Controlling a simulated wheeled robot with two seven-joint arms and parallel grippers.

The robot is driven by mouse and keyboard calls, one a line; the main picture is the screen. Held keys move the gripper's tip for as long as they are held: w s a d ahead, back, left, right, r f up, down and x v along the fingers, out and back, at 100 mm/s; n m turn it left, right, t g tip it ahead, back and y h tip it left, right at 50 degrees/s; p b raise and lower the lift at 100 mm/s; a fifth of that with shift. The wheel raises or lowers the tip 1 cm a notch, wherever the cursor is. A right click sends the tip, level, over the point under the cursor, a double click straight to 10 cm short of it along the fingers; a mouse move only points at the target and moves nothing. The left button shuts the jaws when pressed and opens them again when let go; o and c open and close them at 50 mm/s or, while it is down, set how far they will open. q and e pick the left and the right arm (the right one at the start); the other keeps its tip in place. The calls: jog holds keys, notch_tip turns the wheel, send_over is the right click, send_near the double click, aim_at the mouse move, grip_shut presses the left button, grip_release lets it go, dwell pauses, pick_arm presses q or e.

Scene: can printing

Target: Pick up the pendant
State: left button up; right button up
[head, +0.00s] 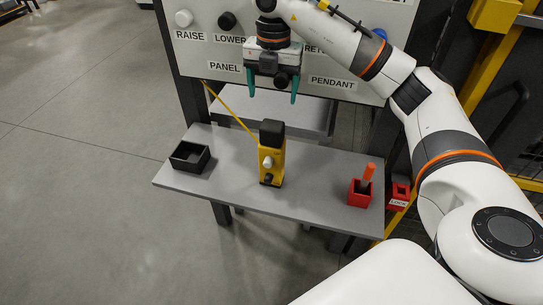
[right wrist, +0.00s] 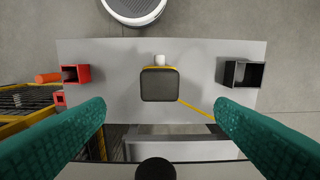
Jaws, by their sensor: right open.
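The yellow pendant (head: 271,166) stands upright near the middle of the grey shelf, with a black top, a white knob on its front and a yellow cable running up to the left. In the right wrist view the pendant (right wrist: 160,84) shows from above as a black square with the white knob beside it. My right gripper (head: 272,97) is open and empty, above and behind the pendant, in front of the panel. Its two green fingers (right wrist: 160,125) spread wide in the right wrist view, with the pendant apart from them. My left gripper is not in view.
The grey shelf (head: 230,186) holds a black open box (head: 190,157) at left and a red holder (head: 359,194) with an orange stick (head: 368,172) at right. A red lock box (head: 400,197) sits off the right end. The labelled panel (head: 210,50) stands behind.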

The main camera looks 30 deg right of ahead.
aim_at(273, 124)
jog(key=shift+d+f, duration=0.2)
jog(key=shift+f, duration=0.2)
notch_tip(273, 124, down, 6)
jog(key=shift+r+p, duration=0.15)
jog(key=shift+p, duration=0.8)
jog(key=f+p, duration=0.2)
jog(key=f, duration=0.2)
jog(key=shift+a+f, duration=0.1)
jog(key=shift+a, duration=0.1)
jog(key=shift+f, duration=0.55)
jog(key=shift+w, duration=0.1)
grip_shut()
